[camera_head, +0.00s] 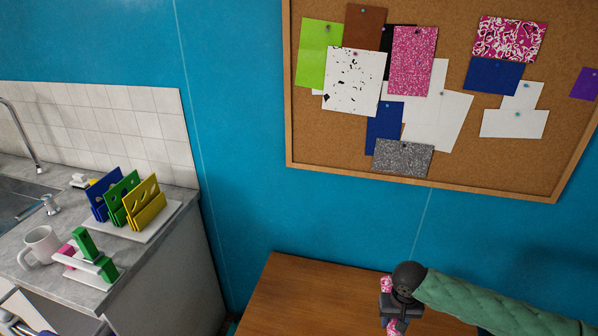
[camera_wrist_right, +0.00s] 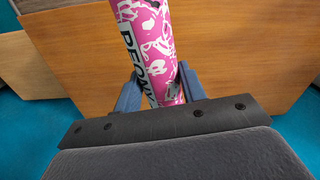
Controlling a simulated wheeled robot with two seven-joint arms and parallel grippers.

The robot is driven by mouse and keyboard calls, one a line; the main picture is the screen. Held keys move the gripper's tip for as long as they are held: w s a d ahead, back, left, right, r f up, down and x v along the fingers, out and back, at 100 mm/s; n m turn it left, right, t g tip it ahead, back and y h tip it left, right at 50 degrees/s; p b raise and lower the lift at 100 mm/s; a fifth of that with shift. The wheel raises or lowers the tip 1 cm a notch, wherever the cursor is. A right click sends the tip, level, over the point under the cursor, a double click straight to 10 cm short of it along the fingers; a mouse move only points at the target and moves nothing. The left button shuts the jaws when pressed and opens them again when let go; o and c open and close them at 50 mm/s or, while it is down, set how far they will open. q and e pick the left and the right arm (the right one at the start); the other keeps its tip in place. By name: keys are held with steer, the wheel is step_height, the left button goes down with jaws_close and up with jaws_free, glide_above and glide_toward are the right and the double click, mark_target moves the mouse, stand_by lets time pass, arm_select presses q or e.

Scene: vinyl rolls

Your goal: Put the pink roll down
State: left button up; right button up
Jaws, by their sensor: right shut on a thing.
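The pink roll (camera_wrist_right: 150,35) has a white pattern and a dark lettered strip along its side. In the right wrist view it stands between the two blue-grey fingers of my right gripper (camera_wrist_right: 158,92), which is shut on it. In the head view my right gripper (camera_head: 396,304) is over the wooden table at the bottom. Short pink ends of the roll (camera_head: 386,284) show above and below the gripper; the rest is hidden behind it. I cannot tell whether the roll touches the table. My left gripper is not in view.
The wooden table (camera_head: 285,300) looks clear left of my right gripper. A corkboard (camera_head: 300,140) with pinned sheets hangs on the blue wall. At left, a grey counter (camera_head: 178,225) bears a mug (camera_head: 40,243), a rack of coloured pieces and a sink.

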steer(key=w+a+r, duration=0.2)
steer(key=a+r, duration=0.1)
steer(key=r, duration=0.4)
steer(key=w+a+r+n, duration=0.1)
steer(key=w+a+r, duration=0.1)
steer(key=a+r, duration=0.2)
steer(key=shift+w+a+r, duration=0.25)
steer(key=shift+w+r, duration=0.05)
steer(key=shift+r, duration=1.5)
